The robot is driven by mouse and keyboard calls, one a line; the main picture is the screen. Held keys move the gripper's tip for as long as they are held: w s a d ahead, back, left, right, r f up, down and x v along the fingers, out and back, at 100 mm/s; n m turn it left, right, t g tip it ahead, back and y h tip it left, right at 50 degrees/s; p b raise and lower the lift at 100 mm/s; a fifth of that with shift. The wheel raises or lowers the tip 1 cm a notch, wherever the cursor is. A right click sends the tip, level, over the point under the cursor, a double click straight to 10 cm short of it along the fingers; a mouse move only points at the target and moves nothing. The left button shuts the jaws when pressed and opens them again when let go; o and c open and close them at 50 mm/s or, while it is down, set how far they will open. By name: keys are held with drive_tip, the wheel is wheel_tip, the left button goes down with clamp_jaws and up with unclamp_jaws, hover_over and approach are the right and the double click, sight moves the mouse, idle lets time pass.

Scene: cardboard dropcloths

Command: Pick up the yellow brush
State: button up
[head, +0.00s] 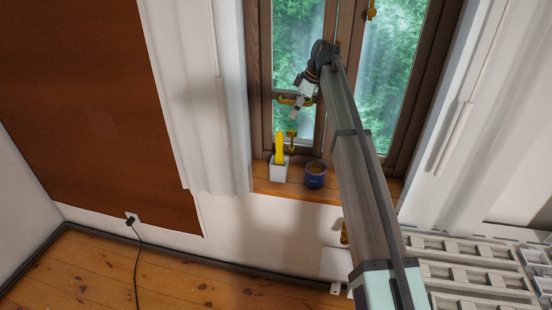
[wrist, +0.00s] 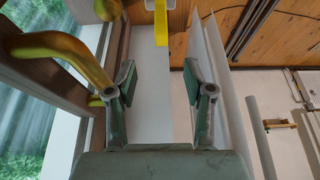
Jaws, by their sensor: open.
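The yellow brush (head: 279,146) stands upright in a white square holder (head: 279,173) on the wooden window sill. In the wrist view, the yellow brush (wrist: 161,28) shows as a narrow strip at top centre, with part of the white holder (wrist: 148,4) at the top edge. My gripper (head: 294,112) is above the brush, in front of the window. In the wrist view, my gripper (wrist: 160,78) is open and empty, its green-padded fingers apart. The brush lies beyond the fingertips, in line with the gap between them. The brush's lower part is hidden in the holder.
A blue pot (head: 315,178) stands right of the holder on the sill (head: 262,184). Brass window handles (head: 291,138) are close to my gripper; a large curved one (wrist: 65,50) is beside my left finger in the wrist view. A white wall borders the sill.

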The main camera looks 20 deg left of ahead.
sight(277, 142)
drive_tip(key=p+x, duration=0.3)
drive_tip(key=x, duration=0.8)
drive_tip(key=shift+f, duration=0.25)
drive_tip(key=shift+p+x, duration=1.25)
drive_tip(key=shift+x, duration=1.35)
drive_tip(key=shift+a, duration=0.1)
clamp_jaws()
